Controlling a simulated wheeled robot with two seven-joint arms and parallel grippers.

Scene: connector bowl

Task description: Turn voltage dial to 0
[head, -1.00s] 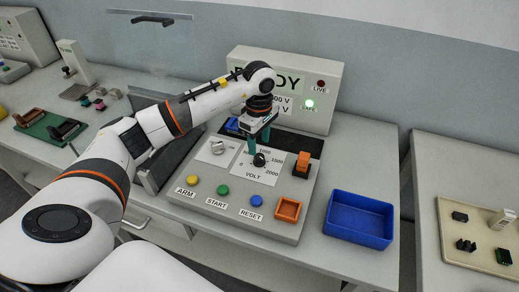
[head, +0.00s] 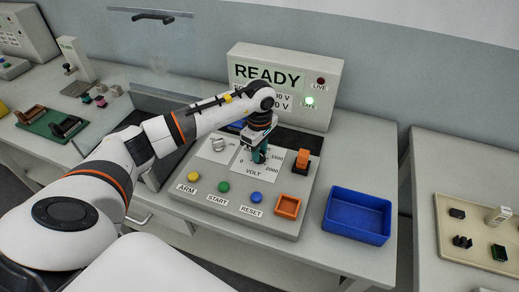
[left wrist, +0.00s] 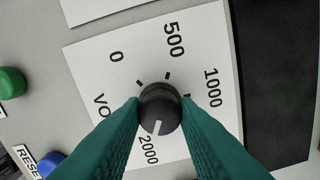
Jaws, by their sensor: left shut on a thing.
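The black voltage dial (left wrist: 160,108) sits on a white plate (left wrist: 82,72) marked 0, 500, 1000 and 2000; the 1500 mark is hidden behind a finger in the left wrist view. The dial's white pointer line points toward the 2000 label. My left gripper (head: 260,155) comes down from above, and its green fingers (left wrist: 160,112) are shut on the dial, one on each side. In the head view the fingers mostly hide the dial. My right gripper is in neither view.
The console carries yellow ARM (head: 194,176), green START (head: 224,187) and blue RESET (head: 256,197) buttons. A grey knob (head: 218,144) is left of the dial. An orange switch (head: 301,160) stands at right.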

